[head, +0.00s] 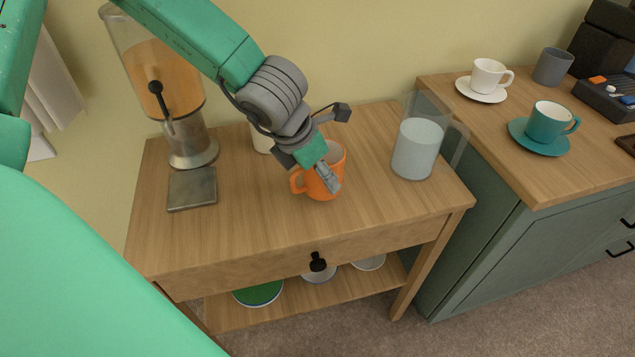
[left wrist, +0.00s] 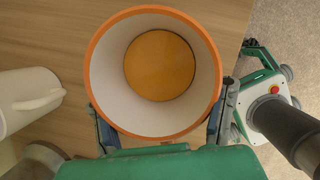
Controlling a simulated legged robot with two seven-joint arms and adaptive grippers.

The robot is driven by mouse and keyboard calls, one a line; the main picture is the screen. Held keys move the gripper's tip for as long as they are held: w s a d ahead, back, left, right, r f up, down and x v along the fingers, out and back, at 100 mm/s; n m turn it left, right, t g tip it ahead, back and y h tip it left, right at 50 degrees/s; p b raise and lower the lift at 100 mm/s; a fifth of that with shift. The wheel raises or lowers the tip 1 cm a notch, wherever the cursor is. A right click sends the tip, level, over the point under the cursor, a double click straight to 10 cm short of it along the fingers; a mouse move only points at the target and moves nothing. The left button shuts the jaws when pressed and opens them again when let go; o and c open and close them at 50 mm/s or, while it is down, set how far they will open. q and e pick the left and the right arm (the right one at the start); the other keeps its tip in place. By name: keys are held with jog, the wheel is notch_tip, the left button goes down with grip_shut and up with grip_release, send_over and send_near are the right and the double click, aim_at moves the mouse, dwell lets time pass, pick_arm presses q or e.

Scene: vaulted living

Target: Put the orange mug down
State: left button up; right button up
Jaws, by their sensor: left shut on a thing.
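The orange mug (head: 316,187) is upright at the wooden side table (head: 370,222), between the drink dispenser and the pitcher. Whether its base touches the tabletop is not clear. My left gripper (head: 328,176) comes down from the upper left and is shut on the mug. In the left wrist view the mug (left wrist: 101,95) shows from above with a pale inside and an orange disc at its bottom, and the fingers of my gripper (left wrist: 160,128) lie on either side of it. My right gripper is in neither view.
A drink dispenser (head: 188,105) stands at the left and a pitcher (head: 415,150) at the right. A white mug (head: 260,140) is partly hidden behind my gripper. The table's front is clear. A green cabinet with a white cup (head: 487,76) and a teal cup (head: 549,120) adjoins.

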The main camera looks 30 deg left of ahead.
aim_at(298, 169)
pick_arm(q)
jog(key=shift+d+f+b, duration=0.25)
jog(key=shift+f+b, duration=0.1)
jog(key=shift+f, duration=0.85)
jog(key=shift+a, duration=0.25)
jog(key=o, duration=1.6)
jog(key=shift+a+f, duration=0.1)
jog(key=shift+a, duration=0.1)
jog(key=shift+d, duration=0.2)
jog(key=shift+r, duration=0.45)
jog(key=p+v, duration=0.4)
jog(key=v, duration=0.6)
jog(key=shift+s+a+r, duration=0.1)
jog(key=shift+a+r, duration=0.05)
jog(key=shift+r, duration=0.15)
jog(key=shift+s+r+p, duration=0.2)
jog(key=shift+r+p, duration=0.15)
